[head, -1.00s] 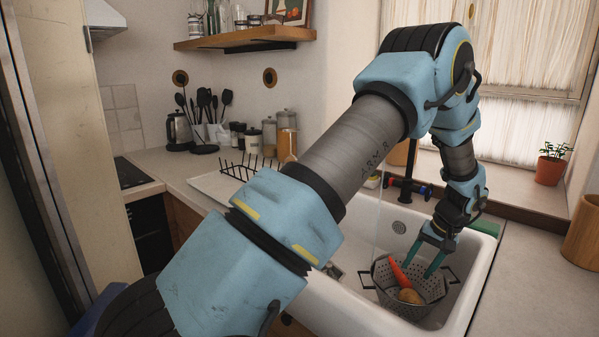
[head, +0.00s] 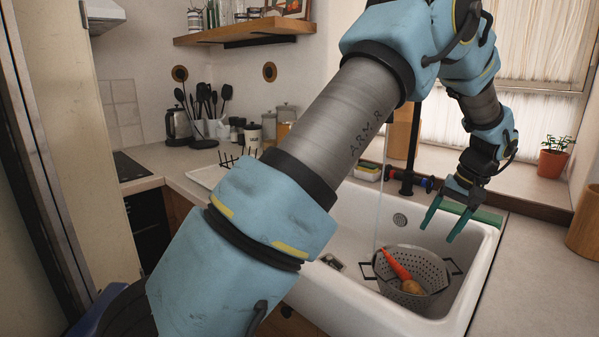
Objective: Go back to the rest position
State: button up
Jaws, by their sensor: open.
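My gripper (head: 441,223) is open and empty, with its two green fingers apart. It hangs above the right part of the white sink (head: 352,215), up and to the right of a grey metal colander (head: 432,265). The colander stands in the sink basin and holds an orange carrot (head: 396,264) and a small brown, rounded vegetable (head: 411,287). The fingers are clear of the colander and its contents. My arm crosses the middle of the view and hides part of the sink and counter.
A black tap (head: 405,178) stands behind the sink, with a thin stream of water falling from it. A potted plant (head: 552,160) is on the windowsill, and a wooden container (head: 584,228) is at the right edge. A kettle (head: 179,126) and jars stand on the back counter.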

jog(key=shift+s+d+r, duration=0.1)
jog(key=shift+r, duration=0.35)
jog(key=a+n+h, duration=0.1)
jog(key=a, duration=0.9)
jog(key=a+r+n, duration=0.1)
jog(key=a, duration=0.9)
jog(key=s+a+g+h, duration=0.1)
jog(key=a, duration=0.8)
jog(key=shift+a+r+n+h, duration=0.2)
jog(key=shift+a+n+h, duration=0.1)
jog(key=shift+a+n, duration=0.1)
jog(key=s+a+f+n, duration=0.1)
jog(key=s+a, duration=0.7)
jog(key=a, duration=0.2)
jog(key=shift+t+h, duration=0.3)
jog(key=shift+t, duration=0.1)
jog(key=shift+w+f, duration=0.1)
